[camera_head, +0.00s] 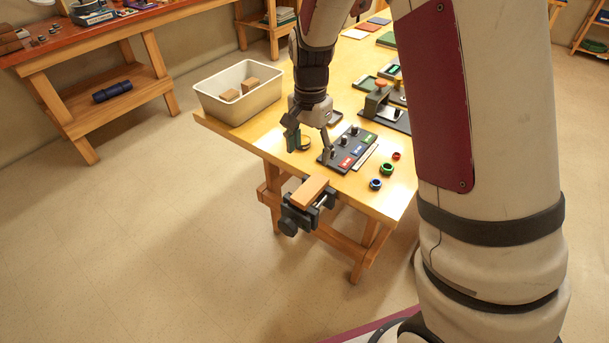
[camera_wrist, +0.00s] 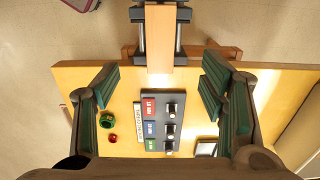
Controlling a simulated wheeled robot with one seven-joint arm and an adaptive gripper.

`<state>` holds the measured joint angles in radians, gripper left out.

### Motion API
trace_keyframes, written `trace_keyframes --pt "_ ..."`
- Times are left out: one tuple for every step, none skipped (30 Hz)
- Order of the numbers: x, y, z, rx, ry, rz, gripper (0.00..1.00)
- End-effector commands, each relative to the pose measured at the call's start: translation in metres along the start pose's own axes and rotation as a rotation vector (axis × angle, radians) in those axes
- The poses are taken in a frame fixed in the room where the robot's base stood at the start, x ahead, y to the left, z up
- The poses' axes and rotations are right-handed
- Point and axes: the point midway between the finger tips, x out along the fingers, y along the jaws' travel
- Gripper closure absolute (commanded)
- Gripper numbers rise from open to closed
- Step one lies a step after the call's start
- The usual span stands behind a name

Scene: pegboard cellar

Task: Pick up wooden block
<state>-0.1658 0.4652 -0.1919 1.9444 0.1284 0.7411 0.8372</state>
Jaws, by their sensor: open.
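An orange-brown wooden block (camera_head: 311,191) lies in a dark vise (camera_head: 292,219) at the near edge of the workbench. In the wrist view the same block (camera_wrist: 159,38) shows upright in the picture between the vise's dark parts (camera_wrist: 137,40). Two more wooden blocks (camera_head: 230,95) (camera_head: 250,84) lie in a white bin (camera_head: 209,104). My gripper (camera_head: 309,148) is above the bench, behind the clamped block, pointing down. Its fingers (camera_wrist: 160,85) are wide apart and empty, with the labelled panel between and below them; the block is ahead, not between them.
A dark panel with coloured labels and pegs (camera_head: 351,147) lies under my gripper. Dark fixtures (camera_head: 384,112) stand farther back. The floor left of the bench is clear.

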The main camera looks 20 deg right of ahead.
Motion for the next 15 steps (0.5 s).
trace_keyframes --pt "0.005 0.000 0.000 0.004 -0.002 0.005 0.35" --pt "0.008 0.000 0.000 0.006 -0.002 0.005 0.35" --pt "0.013 0.000 0.000 0.007 -0.002 0.005 0.35" --pt "0.018 0.000 0.000 0.007 -0.003 0.006 0.35" --pt "0.023 0.001 0.000 0.008 -0.003 0.007 0.35" --pt "0.031 0.001 0.000 0.008 -0.003 0.006 0.35" --pt "0.037 0.002 0.000 0.008 -0.004 0.008 0.35" --pt "0.043 0.001 0.000 0.008 -0.003 0.007 0.35" --pt "0.051 0.001 0.000 0.007 -0.004 0.008 0.35" --pt "0.056 0.001 0.000 0.007 -0.003 0.007 0.35" --pt "0.061 0.001 0.000 0.006 -0.004 0.007 0.35" --pt "0.068 0.001 0.000 0.006 -0.003 0.006 0.35" --pt "0.072 0.001 0.000 0.006 -0.003 0.006 0.35" --pt "0.075 0.001 0.000 0.006 -0.003 0.006 0.35" --pt "0.080 0.001 -0.001 0.006 -0.002 0.005 0.35"
